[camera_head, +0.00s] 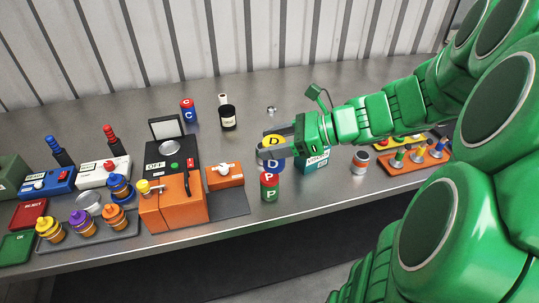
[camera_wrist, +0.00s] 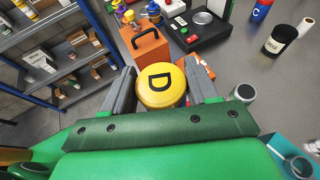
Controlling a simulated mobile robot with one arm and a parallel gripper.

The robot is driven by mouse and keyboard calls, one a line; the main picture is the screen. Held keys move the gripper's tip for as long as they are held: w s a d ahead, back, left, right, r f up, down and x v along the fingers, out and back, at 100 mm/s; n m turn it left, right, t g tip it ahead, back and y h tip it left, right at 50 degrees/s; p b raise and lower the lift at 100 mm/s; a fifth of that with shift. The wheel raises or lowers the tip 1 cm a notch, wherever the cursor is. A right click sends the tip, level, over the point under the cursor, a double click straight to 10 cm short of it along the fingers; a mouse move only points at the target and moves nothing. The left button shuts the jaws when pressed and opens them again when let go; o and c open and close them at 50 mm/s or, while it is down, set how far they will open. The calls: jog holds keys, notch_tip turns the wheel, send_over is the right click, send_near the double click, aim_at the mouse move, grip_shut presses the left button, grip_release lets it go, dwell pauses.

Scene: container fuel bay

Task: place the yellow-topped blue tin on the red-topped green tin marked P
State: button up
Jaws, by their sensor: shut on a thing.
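My gripper (camera_head: 271,147) is shut on the blue tin (camera_head: 275,166), whose yellow top is marked D. In the wrist view the yellow top of the blue tin (camera_wrist: 160,86) sits between the two grey fingers of my gripper (camera_wrist: 163,82). The green tin (camera_head: 269,194) stands upright on the bench near its front edge, with a red top and a P on its side. In the head view the blue tin is upright right above the green tin and covers part of its red top. I cannot tell whether they touch.
An orange box (camera_head: 172,207) with a tap and a dark device (camera_head: 174,151) stand left. A teal box (camera_head: 314,162) and a red-banded jar (camera_head: 360,162) stand right. A black jar (camera_head: 228,118) and a C tin (camera_head: 188,111) stand behind.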

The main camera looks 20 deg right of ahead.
jog(key=shift+w+f, duration=0.65)
jog(key=shift+f, duration=0.65)
jog(key=shift+w+f, duration=0.65)
jog(key=shift+f, duration=0.6)
jog(key=shift+w+f, duration=0.65)
jog(key=shift+f, duration=0.65)
jog(key=shift+f, duration=0.1)
jog(key=o, duration=1.2)
jog(key=shift+c, duration=0.2)
